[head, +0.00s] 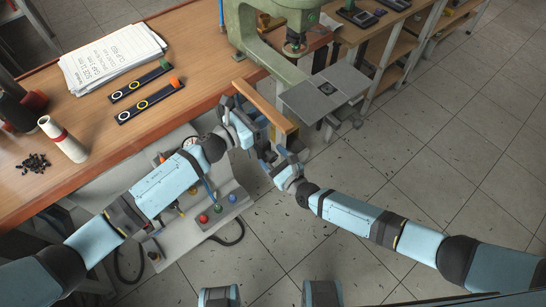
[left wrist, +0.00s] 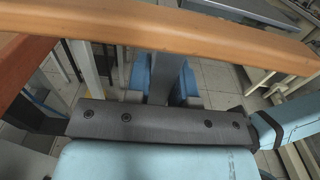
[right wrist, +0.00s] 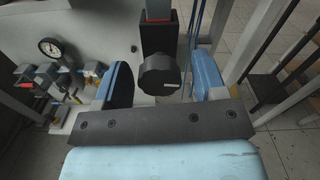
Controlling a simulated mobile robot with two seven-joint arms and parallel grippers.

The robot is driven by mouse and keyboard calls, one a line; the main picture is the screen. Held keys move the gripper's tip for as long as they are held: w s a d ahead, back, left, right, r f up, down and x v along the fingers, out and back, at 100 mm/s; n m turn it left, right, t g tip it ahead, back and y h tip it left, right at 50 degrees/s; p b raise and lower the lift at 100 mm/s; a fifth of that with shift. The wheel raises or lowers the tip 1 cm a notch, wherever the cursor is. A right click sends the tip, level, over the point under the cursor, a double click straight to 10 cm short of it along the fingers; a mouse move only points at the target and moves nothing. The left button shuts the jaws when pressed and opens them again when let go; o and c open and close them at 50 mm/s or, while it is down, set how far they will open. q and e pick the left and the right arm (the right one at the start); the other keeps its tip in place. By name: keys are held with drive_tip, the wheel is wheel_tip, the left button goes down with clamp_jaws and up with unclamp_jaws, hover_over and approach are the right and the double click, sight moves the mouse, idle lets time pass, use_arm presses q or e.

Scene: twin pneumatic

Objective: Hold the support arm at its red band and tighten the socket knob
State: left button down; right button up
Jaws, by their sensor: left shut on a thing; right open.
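The support arm (left wrist: 167,72) shows as a dark grey upright bar between the blue fingers of my left gripper (left wrist: 160,85). That gripper is shut on it, beneath the wooden edge strip. In the right wrist view the lower end of the arm (right wrist: 158,8) has a thin red line (right wrist: 158,18) above the black socket (right wrist: 160,38). I cannot tell whether this is the red band; my left fingers may cover it. The black socket knob (right wrist: 157,75) sits between the open fingers of my right gripper (right wrist: 160,85), with gaps at both sides. In the head view my right gripper (head: 268,160) is below the left.
The wooden strip (head: 265,108) runs close beside my left gripper. A panel with a gauge (right wrist: 50,47) and valves stands left of the knob. Blue hoses (right wrist: 198,22) hang near my right finger. A green press (head: 240,30) stands on the bench.

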drive_tip(key=v, duration=1.2)
use_arm(q)
drive_tip(key=c, duration=0.9)
unclamp_jaws()
drive_tip(key=v, duration=1.2)
use_arm(e)
drive_tip(key=shift+a, duration=0.1)
